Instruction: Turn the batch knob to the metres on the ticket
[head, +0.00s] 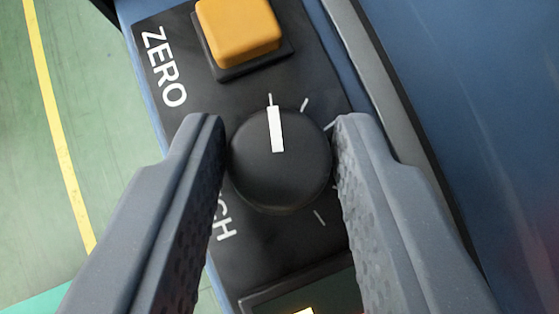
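The batch knob (280,172) is a round black dial on a black panel, with a white pointer line aimed up at the tick just left of the top. White ticks run around its upper and right sides; some are hidden behind my right finger. My gripper (280,130) has one grey finger on each side of the knob, very close to its edges. I cannot tell whether the fingers touch it or a thin gap remains. The left finger covers part of the white label, leaving "CH" readable. No ticket is in view.
An orange square button (238,30) sits above the knob beside the label "ZERO" (164,67). A dark-framed display (262,302) with a lit part shows at the bottom. A blue machine body (480,110) is at right; green floor with a yellow line (58,125) is at left.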

